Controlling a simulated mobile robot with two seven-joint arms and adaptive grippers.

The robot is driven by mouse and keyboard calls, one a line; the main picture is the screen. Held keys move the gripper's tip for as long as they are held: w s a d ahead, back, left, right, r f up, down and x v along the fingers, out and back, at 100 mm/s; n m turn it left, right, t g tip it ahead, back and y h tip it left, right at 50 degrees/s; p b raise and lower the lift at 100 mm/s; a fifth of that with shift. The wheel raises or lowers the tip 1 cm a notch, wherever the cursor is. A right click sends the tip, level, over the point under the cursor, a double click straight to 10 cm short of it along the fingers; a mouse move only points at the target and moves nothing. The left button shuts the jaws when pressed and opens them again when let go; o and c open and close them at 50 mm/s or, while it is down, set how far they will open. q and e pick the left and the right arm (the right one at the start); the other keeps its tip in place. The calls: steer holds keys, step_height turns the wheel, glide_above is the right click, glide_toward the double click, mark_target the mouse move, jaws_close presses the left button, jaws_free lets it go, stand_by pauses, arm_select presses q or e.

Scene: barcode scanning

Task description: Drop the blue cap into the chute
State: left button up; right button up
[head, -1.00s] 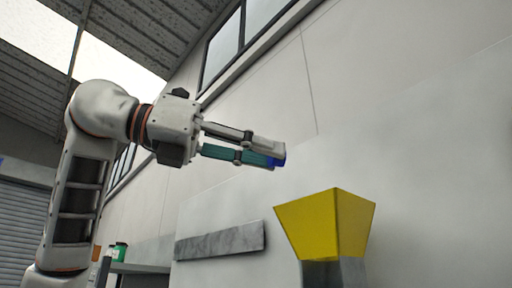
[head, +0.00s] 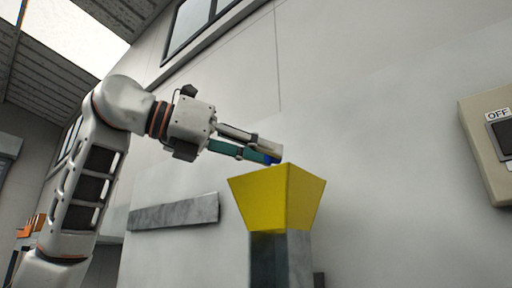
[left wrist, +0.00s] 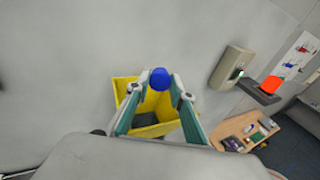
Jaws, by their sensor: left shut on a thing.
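The blue cap (left wrist: 159,78) is held between the fingertips of my left gripper (left wrist: 157,90) in the left wrist view. In the head view only a bit of the cap (head: 274,159) shows at the tip of my left gripper (head: 268,153). The yellow funnel-shaped chute (head: 277,198) stands on a grey post. My left fingertips are just above its rim in the head view. In the left wrist view the chute's open mouth (left wrist: 124,86) shows behind and below the cap. My right gripper is not in view.
A grey slab (head: 174,212) is on the wall left of the chute. A switch box marked OFF (head: 487,145) is at the right. In the left wrist view, a wooden table (left wrist: 245,132) with several small items stands at the lower right.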

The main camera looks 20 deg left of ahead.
arm_select(q)
steer(key=o, duration=0.8)
steer(key=v, duration=1.2)
stand_by(0.3)
